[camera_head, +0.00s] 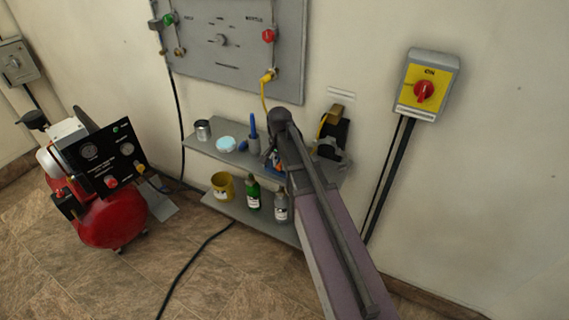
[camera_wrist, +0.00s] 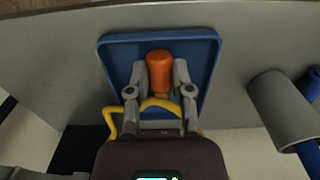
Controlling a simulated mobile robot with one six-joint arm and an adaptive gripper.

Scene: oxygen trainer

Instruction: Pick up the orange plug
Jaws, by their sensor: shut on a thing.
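The orange plug (camera_wrist: 160,72) stands between the fingers of my gripper (camera_wrist: 159,82) in the wrist view. The fingers are shut on it from both sides. The plug is over a blue tray (camera_wrist: 110,58); I cannot tell whether it still touches the tray. A yellow hose (camera_wrist: 112,122) passes behind the fingers. In the head view my arm covers most of the gripper, the plug and the tray, and only a bit of blue shows beside the arm.
The grey shelf (camera_head: 205,150) carries a tin (camera_head: 203,130), a light blue round item (camera_head: 225,143) and a grey cup (camera_head: 254,146) close to my arm. The cup also shows at the right of the wrist view (camera_wrist: 283,108). A grey wall panel (camera_head: 225,60) rises behind.

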